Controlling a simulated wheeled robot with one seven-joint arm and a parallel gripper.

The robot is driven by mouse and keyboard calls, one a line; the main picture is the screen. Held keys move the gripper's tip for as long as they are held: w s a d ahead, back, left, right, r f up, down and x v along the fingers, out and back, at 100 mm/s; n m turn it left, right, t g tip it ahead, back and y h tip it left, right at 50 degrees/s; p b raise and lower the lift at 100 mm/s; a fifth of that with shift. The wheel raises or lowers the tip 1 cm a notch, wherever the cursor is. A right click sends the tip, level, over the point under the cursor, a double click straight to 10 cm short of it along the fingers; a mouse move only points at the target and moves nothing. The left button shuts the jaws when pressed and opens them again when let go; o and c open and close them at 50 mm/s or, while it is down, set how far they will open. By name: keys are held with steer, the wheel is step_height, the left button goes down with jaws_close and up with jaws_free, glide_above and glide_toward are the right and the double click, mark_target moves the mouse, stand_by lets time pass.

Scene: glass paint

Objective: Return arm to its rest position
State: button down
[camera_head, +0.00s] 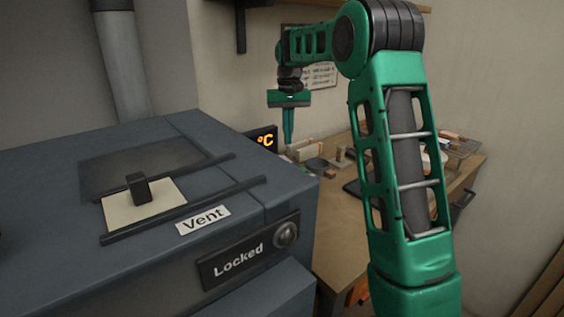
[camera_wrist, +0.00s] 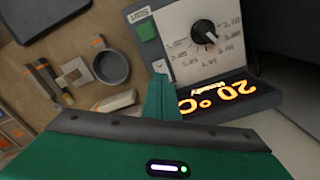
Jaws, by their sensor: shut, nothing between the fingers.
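My green arm (camera_head: 405,170) rises at the right of the head view and bends over to the left. My gripper (camera_head: 288,138) points down above the far end of the wooden table, beside the kiln-like grey box. Its fingers are together and hold nothing. In the wrist view the shut fingers (camera_wrist: 163,98) show in front of a control panel with a dial (camera_wrist: 204,32) and a glowing 20 °C display (camera_wrist: 218,95). I cannot tell whether the fingertips touch anything.
The grey box (camera_head: 60,160) has a sliding vent plate (camera_head: 150,213) and a "Locked" label (camera_head: 238,262). The wooden table (camera_head: 335,235) holds a round grey dish (camera_wrist: 110,67), small tools (camera_wrist: 50,78), a dark tablet-like slab (camera_wrist: 40,15) and a wire tray (camera_head: 458,148). Open air surrounds the raised arm.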

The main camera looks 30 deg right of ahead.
steer(key=shift+r, duration=0.3)
steer(key=shift+s, duration=0.1)
steer(key=s+d+m, duration=0.2)
steer(key=s, duration=2.3)
steer(key=s+a+f, duration=0.1)
steer(key=s+f, duration=0.3)
steer(key=s, duration=0.6)
steer(key=s+a+f, duration=0.2)
steer(key=s+f, duration=0.3)
steer(key=s, duration=0.5)
steer(key=shift+s+m, duration=0.2)
steer(key=shift+m, duration=0.1)
steer(key=shift+s+f, duration=0.1)
